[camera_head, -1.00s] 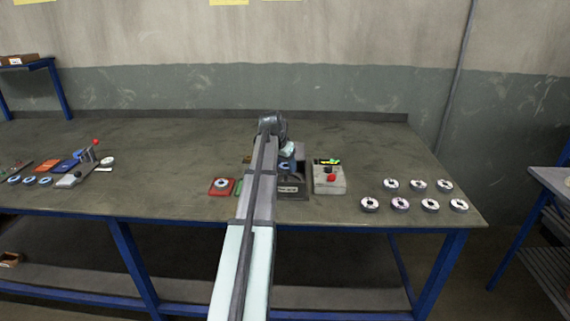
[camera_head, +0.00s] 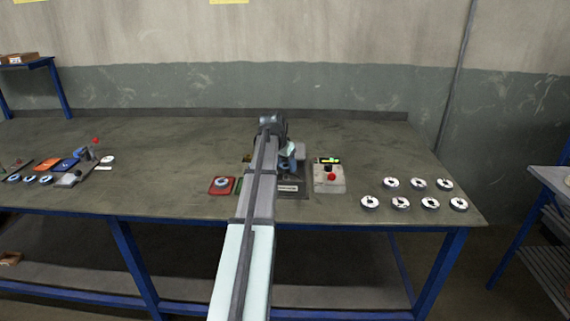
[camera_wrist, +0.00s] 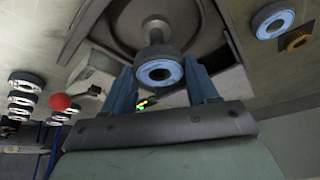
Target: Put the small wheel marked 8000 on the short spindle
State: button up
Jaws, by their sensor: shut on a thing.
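In the wrist view my gripper (camera_wrist: 160,70) is shut on a small wheel (camera_wrist: 174,70) with a pale blue face and a dark centre hole. The wheel sits between the two blue fingertips. A short metal spindle (camera_wrist: 156,30) stands just beyond the wheel, over a round dark base. I cannot tell whether the wheel touches it or is around it. No marking on the wheel is readable. In the head view my arm hides most of the machine (camera_head: 291,188) and the wheel; only part of my gripper's blue fingers (camera_head: 287,160) shows.
A grey control box (camera_head: 329,178) with a red button stands right of the machine. Several wheels (camera_head: 431,204) lie at the bench's right. A red plate with a blue-ringed wheel (camera_head: 222,184) lies left of my arm. Tools and wheels (camera_head: 46,180) lie far left. The bench between is clear.

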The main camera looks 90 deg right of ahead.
aim_at(285, 173)
jog(key=shift+f, duration=2.3)
dwell(0.5)
jog(key=o, duration=1.4)
jog(key=shift+r, duration=0.1)
jog(key=shift+r, duration=3.7)
